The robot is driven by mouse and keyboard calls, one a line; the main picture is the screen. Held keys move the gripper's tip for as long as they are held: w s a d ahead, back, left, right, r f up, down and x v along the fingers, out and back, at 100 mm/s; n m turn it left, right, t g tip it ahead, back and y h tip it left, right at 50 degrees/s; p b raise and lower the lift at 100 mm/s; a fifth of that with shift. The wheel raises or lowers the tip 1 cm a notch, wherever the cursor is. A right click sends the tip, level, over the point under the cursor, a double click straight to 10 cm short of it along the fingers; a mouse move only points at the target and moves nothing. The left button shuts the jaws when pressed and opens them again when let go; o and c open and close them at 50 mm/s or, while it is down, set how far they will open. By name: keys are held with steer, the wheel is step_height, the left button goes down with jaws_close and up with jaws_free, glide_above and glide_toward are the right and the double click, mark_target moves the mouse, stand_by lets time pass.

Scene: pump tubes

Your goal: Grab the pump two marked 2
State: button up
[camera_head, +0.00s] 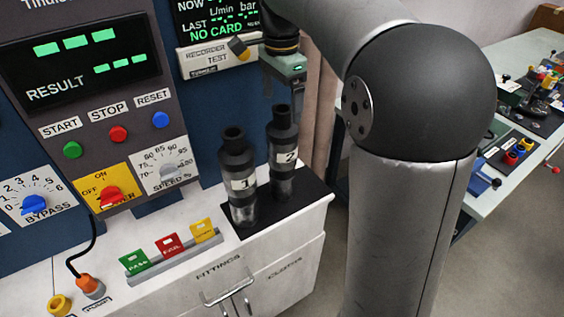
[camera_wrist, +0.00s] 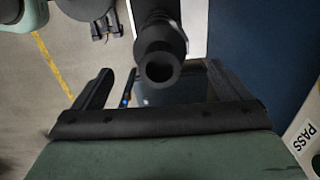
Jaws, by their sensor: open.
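Pump two (camera_head: 283,150) is a dark tube with a white label marked 2. It stands upright on the black mat (camera_head: 262,222) at the right end of the counter. Pump one (camera_head: 240,180), marked 1, stands upright just left of it and nearer the camera. My gripper (camera_head: 286,80) is open and empty, a little above the top of pump two. In the wrist view my fingers (camera_wrist: 155,90) are spread, and a dark tube's round open mouth (camera_wrist: 160,68) shows between them. Its label is not visible there.
The instrument panel (camera_head: 100,75) stands behind and left, with a recorder box (camera_head: 215,55) close to my gripper. Green, red and yellow cards (camera_head: 168,244) stand in a holder left of the tubes. A cluttered table (camera_head: 525,110) is at far right.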

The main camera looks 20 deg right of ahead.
mark_target(282, 120)
steer(key=shift+d+f, duration=0.15)
steer(key=shift+f, duration=3.1)
steer(key=c, duration=2)
steer(key=shift+r, duration=0.25)
jaws_close()
